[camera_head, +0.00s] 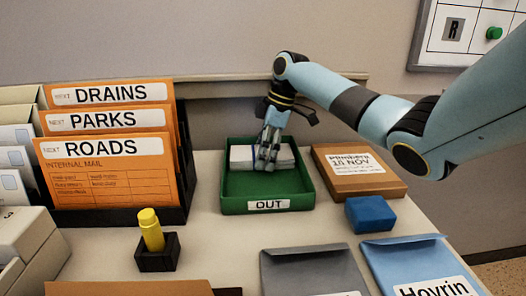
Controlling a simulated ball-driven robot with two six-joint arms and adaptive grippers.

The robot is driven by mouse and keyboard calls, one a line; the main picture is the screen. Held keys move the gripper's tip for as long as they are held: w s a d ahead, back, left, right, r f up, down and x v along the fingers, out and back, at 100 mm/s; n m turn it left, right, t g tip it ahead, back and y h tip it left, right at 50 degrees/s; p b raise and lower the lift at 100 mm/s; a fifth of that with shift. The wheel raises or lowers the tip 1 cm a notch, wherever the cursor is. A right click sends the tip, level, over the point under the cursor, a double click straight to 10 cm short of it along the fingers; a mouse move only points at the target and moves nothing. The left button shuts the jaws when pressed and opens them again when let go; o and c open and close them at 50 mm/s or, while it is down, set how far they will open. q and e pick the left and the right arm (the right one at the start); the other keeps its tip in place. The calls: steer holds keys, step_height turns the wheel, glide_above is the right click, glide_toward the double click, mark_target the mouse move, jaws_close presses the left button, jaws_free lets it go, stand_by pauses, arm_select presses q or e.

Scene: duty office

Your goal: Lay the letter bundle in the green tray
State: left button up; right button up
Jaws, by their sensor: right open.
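The letter bundle (241,156), a white stack of paper, lies in the back part of the green tray (244,194), which has an OUT label on its front. My right gripper (266,163) points down over the bundle, with its fingers in front of part of it. It is open. Whether the fingers touch the bundle I cannot tell. My left gripper is not in view.
Orange folders (115,180) stand in a dark rack at the left. A brown parcel (357,173) and a blue block (370,214) lie right of the tray. A yellow marker (150,230) stands in a black holder. Grey and blue envelopes (420,262) lie in front.

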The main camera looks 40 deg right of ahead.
steer(key=shift+r, duration=0.1)
steer(key=v, duration=1.1)
steer(key=shift+s+d+r, duration=0.15)
steer(key=shift+r, duration=0.15)
